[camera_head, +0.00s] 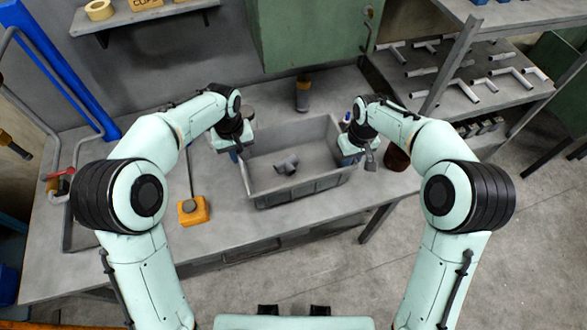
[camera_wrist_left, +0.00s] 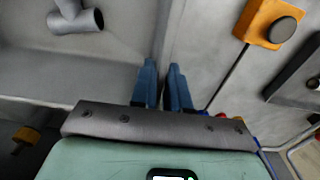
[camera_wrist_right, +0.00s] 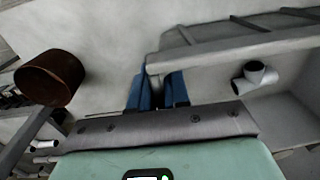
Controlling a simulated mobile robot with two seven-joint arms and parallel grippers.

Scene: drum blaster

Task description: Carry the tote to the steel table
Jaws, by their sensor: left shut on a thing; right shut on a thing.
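The grey tote (camera_head: 290,191) is an open bin on the grey table, near its front edge. A grey pipe fitting (camera_head: 288,165) lies inside it; it also shows in the left wrist view (camera_wrist_left: 76,18) and the right wrist view (camera_wrist_right: 255,77). My left gripper (camera_head: 238,152) is shut on the tote's left wall; its blue fingers (camera_wrist_left: 164,88) straddle the rim. My right gripper (camera_head: 350,155) is shut on the tote's right wall, with its blue fingers (camera_wrist_right: 158,92) on either side of the rim. I cannot tell whether the tote's base touches the table.
An orange box-like device (camera_head: 194,210) with a cable lies left of the tote. A dark bottle (camera_head: 303,94) stands behind it. A brown round container (camera_head: 397,156) is close to my right gripper. A rack of white pipe fittings (camera_head: 460,75) stands at right; open floor lies front right.

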